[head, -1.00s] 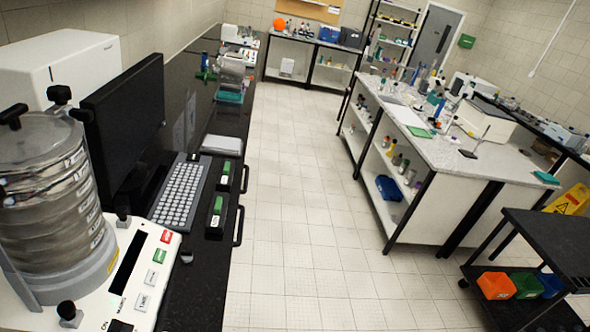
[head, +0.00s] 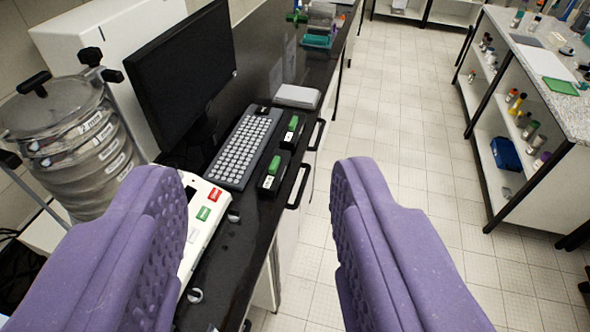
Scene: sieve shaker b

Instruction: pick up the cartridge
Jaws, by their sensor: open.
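My gripper (head: 260,172) is in the lower part of the head view, its two purple padded fingers wide apart with nothing between them. Two small black blocks with green tops lie on the dark bench by its front edge, right of the keyboard. The nearer green piece (head: 274,164) shows in the gap between the fingers, farther off than the fingertips. The farther green piece (head: 293,123) is just beyond it. I cannot tell for certain which thing is the cartridge.
A sieve stack (head: 75,135) on a white control base (head: 200,222) stands at left. Dark handles (head: 300,187) stick out from the bench front.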

